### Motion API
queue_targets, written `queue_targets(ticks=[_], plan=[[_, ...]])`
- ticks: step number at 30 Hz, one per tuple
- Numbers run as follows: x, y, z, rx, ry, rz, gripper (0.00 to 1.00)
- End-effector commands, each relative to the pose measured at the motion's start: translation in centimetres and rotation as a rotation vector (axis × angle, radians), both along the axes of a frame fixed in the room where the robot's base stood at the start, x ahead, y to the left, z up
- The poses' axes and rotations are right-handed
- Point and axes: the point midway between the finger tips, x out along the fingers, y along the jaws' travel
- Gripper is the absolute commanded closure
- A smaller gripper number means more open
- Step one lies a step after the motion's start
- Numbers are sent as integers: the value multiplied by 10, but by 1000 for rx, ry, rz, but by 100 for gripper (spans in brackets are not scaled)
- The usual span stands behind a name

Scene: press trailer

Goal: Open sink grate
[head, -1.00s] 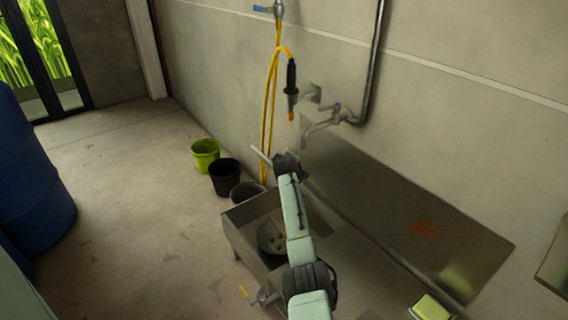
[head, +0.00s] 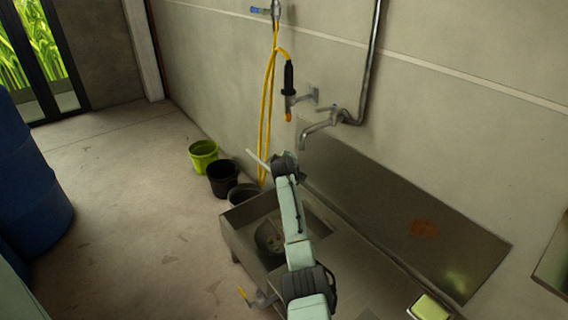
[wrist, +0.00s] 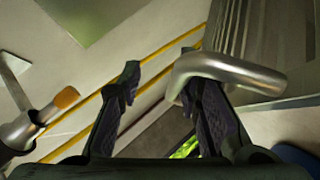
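The sink basin (head: 238,237) is a metal trough below my arm. A round dark piece in it, which looks like the grate (head: 268,240), is partly covered by my arm. My gripper (head: 280,160) is above the basin's back edge, near the wall, well above and apart from the grate. In the wrist view its two dark fingers (wrist: 165,95) are spread, with nothing clearly between them. A bent metal pipe (wrist: 240,75) overlaps the right finger there; I cannot tell whether they touch. The grate is not recognisable in the wrist view.
The wall tap (head: 318,127) and the hanging yellow hose (head: 267,100) with its nozzle (head: 289,80) are close to my gripper. Green (head: 203,155) and black (head: 223,180) buckets stand left of the sink. A yellow-green sponge (head: 430,307) is at the lower right.

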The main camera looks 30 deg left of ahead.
Motion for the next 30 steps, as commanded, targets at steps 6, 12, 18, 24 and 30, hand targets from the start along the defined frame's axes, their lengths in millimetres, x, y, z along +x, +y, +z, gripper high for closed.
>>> queue_targets(ticks=[6, 12, 18, 24, 30], plan=[[-15, -12, 13, 5, -5, -1, 70], [-37, -26, 27, 4, -5, -1, 70], [-61, -42, 42, 4, -4, -1, 70], [-79, -52, 52, 2, -3, 0, 70], [-85, -56, 56, 1, -2, 0, 70]])
